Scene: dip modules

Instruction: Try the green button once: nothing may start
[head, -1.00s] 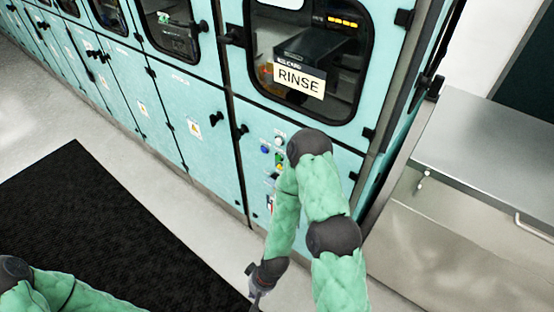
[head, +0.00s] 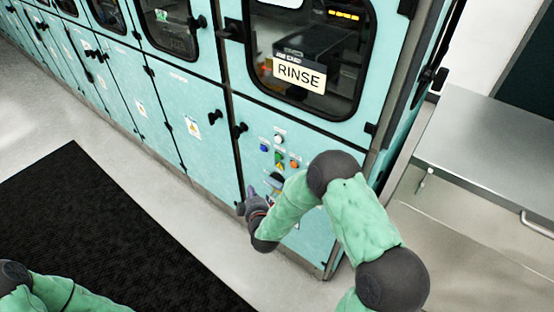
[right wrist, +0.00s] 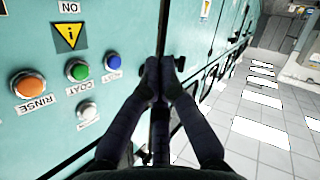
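The green button (right wrist: 82,73) sits on the teal cabinet front in the right wrist view, between an orange and a blue button, labelled COAT upside down. In the head view the green button (head: 279,154) shows small in the button cluster. My right gripper (head: 245,202) is in front of the cabinet, below and left of the buttons, apart from them. In the right wrist view its two dark fingers (right wrist: 160,66) meet at the tips, with nothing seen between them. My left gripper is out of view; only part of that arm shows at lower left.
Around the green button are an orange RINSE button (right wrist: 28,85), a blue button (right wrist: 112,62), a white button (right wrist: 85,110) and a yellow warning triangle (right wrist: 71,36). A window with a RINSE sign (head: 299,75) is above. A steel bench (head: 490,135) stands right.

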